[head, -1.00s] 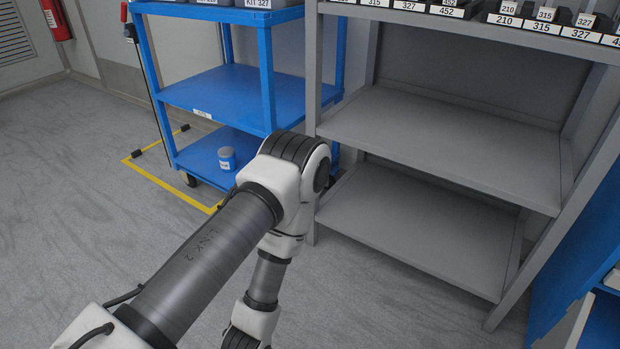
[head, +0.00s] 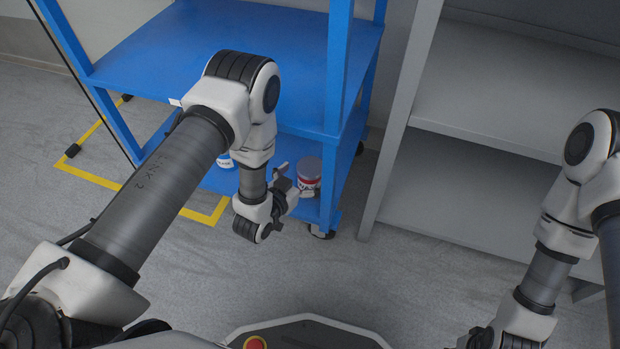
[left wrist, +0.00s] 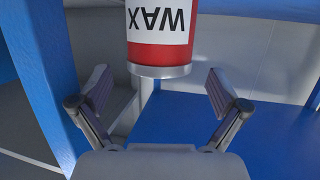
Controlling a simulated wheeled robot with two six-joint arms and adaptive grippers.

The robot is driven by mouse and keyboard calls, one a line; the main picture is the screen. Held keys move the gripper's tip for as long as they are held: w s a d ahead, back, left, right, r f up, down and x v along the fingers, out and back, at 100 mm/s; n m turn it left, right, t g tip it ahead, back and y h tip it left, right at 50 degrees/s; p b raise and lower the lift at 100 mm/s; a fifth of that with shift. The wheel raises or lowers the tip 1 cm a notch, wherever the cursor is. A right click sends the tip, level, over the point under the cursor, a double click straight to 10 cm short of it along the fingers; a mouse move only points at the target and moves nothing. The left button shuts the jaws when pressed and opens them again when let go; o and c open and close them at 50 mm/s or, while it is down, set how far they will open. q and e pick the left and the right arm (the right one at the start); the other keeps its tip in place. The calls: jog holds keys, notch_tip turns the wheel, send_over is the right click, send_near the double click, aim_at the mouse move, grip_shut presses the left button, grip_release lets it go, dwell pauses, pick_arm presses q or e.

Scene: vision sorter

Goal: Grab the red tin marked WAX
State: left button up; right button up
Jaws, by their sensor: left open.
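The red tin (head: 308,181) has a grey lid and a white label. It stands on the lower shelf of the blue cart, near its front right corner. In the left wrist view the tin (left wrist: 160,53) appears upside down, with WAX readable on its label. My left gripper (head: 293,182) is right beside the tin, partly overlapping it in the head view. In the left wrist view its fingers (left wrist: 158,84) are open, one toward each side of the tin, with nothing between them at the tips. My right gripper (head: 481,340) is cut off at the bottom edge.
The blue cart (head: 140,52) has an upper shelf above the tin and a corner post close by. A blue-and-white tin (head: 224,161) is on the same lower shelf, partly behind my left arm. A grey rack (head: 460,190) stands right of the cart.

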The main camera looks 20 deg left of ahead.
aim_at(315, 164)
pick_arm(q)
jog(key=b+x, duration=0.4)
jog(key=x, duration=0.2)
jog(key=shift+w+f, duration=0.2)
jog(key=shift+f, duration=0.05)
jog(key=shift+d+r, duration=0.1)
jog(key=shift+r, duration=0.05)
jog(key=c, duration=1.5)
